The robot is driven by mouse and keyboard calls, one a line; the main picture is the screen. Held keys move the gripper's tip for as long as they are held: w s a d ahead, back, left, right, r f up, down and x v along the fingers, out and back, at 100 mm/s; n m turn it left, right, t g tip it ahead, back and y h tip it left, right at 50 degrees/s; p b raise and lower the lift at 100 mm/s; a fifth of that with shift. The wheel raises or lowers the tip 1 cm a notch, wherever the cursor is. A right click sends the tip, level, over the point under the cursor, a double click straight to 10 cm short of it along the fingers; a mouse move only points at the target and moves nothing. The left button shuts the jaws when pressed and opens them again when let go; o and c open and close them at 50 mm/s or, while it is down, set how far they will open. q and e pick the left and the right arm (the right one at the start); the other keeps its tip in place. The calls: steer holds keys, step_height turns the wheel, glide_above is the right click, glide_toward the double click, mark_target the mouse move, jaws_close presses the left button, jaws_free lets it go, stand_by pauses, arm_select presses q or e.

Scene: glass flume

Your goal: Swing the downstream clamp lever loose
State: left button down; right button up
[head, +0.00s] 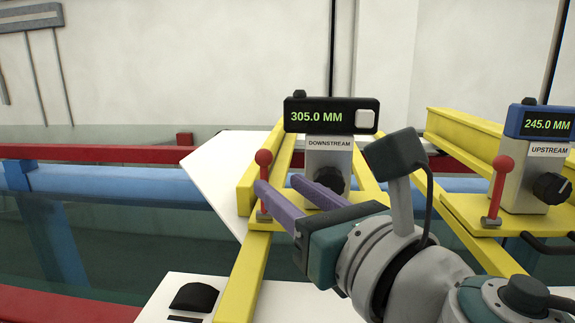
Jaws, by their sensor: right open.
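The downstream clamp lever (264,158) is red with a ball knob and stands upright at the left of the yellow downstream carriage. The carriage carries a grey post labelled DOWNSTREAM (329,146) and a black display (318,117) reading 305.0 MM. My right gripper (277,183) is open, with its two purple fingers pointing toward the lever. The left finger overlaps the lever's lower stem in the picture; I cannot tell whether they touch. The fingers partly cover the carriage and the black knob (328,180). My left gripper is not in view.
At the right, the upstream carriage has a similar red lever (501,180) and a blue display (546,123) reading 245.0 MM. Yellow bars, blue rails (115,185) and red rails (90,153) cross the flume. A white panel (215,168) lies behind the downstream lever.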

mark_target(266, 173)
steer(key=b+x, duration=0.1)
steer(key=x, duration=0.5)
steer(key=shift+w+a, duration=0.2)
jaws_close()
stand_by(1.2)
